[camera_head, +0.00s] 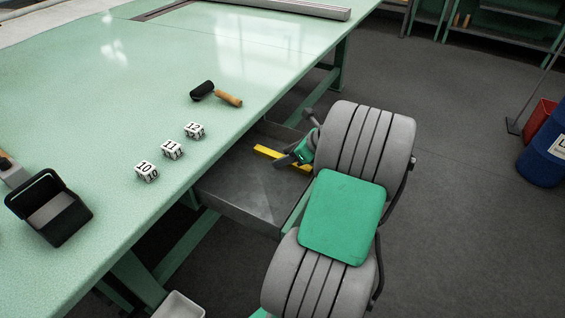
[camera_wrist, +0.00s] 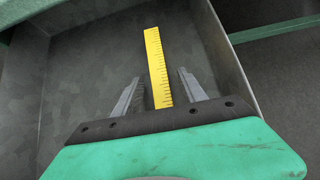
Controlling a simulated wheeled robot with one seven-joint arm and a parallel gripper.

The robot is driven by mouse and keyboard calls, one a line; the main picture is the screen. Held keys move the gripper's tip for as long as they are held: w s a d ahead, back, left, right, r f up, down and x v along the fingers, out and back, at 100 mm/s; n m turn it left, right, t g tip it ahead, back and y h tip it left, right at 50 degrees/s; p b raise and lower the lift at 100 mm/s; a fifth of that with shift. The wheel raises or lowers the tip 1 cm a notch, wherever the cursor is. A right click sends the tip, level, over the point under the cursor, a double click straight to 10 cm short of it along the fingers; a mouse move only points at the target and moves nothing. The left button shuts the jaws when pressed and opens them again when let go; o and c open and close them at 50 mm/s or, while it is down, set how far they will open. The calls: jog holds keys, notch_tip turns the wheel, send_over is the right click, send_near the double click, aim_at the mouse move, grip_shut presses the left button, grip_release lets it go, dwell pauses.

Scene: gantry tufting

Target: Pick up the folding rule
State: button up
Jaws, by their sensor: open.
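The folding rule (camera_wrist: 157,68) is a yellow strip with dark tick marks, lying in a grey metal drawer (camera_head: 243,206) that stands open under the green table. In the wrist view it runs lengthwise between the two fingers of my gripper (camera_wrist: 159,92), which is open, with a gap on each side of it. Its near end is hidden behind the gripper's dark front plate. In the head view the folding rule (camera_head: 267,152) shows in part, with my gripper (camera_head: 283,160) over its middle. I cannot tell how high the fingers are above it.
Drawer walls rise close around my gripper, with the right wall (camera_wrist: 219,50) nearest. The green tabletop (camera_head: 130,95) overhangs the drawer's back. On it are white number cubes (camera_head: 172,150), a wooden-handled roller (camera_head: 228,99) and a black holder (camera_head: 48,208).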

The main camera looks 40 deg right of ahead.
grip_shut()
dwell(0.4)
